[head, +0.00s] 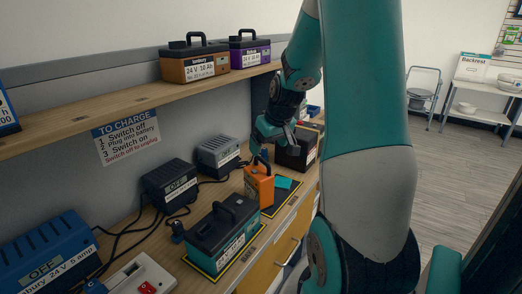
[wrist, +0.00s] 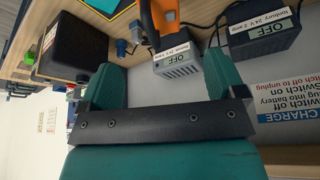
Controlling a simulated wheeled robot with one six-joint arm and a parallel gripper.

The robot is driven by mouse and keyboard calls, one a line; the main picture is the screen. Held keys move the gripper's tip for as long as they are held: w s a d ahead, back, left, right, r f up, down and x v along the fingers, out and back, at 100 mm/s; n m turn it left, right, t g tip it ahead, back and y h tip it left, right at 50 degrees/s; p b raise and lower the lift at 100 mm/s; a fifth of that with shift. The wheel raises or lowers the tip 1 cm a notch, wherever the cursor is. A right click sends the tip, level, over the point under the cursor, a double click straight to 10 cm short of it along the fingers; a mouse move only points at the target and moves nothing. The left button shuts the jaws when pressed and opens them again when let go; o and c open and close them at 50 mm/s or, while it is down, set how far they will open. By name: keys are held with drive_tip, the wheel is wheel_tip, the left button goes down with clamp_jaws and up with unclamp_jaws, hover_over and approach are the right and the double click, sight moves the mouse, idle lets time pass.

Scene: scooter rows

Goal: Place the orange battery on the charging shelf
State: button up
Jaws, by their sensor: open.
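The orange battery (head: 260,187) stands upright on the workbench, on a dark mat with a yellow outline, behind the teal battery. Its top and dark handle also show at the top edge of the wrist view (wrist: 167,14). My gripper (head: 268,148) is open and empty, just above and behind the orange battery in the head view. In the wrist view its two teal fingers (wrist: 163,75) are apart, with the battery beyond the tips. The wooden shelf (head: 120,113) above the bench carries a brown-orange battery (head: 194,68) and a purple battery (head: 249,54).
Chargers marked OFF stand along the bench: blue (head: 48,252), black (head: 170,187) and grey (head: 218,156). A teal battery (head: 222,236) stands in front, a dark box-shaped battery (head: 292,152) behind. Black cables cross the bench. The shelf's front middle is bare above the sign (head: 127,137).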

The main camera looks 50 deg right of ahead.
drive_tip(key=a+r+n+y, duration=0.2)
drive_tip(key=a+r+n, duration=0.1)
drive_tip(key=a, duration=0.9)
drive_tip(key=a+r+n+y, duration=0.2)
drive_tip(key=a, duration=1.1)
drive_tip(key=s+a+r+n+g, duration=0.1)
drive_tip(key=s+a+n+g, duration=0.1)
drive_tip(key=s+a, duration=0.5)
drive_tip(key=s+a+r+n+g+y, duration=0.1)
drive_tip(key=s+a+n+g, duration=0.1)
drive_tip(key=s+a, duration=0.6)
drive_tip(key=shift+s+r+n+y, duration=0.25)
drive_tip(key=shift+s+n+y, duration=0.1)
drive_tip(key=shift+n, duration=0.55)
drive_tip(key=shift+a, duration=0.15)
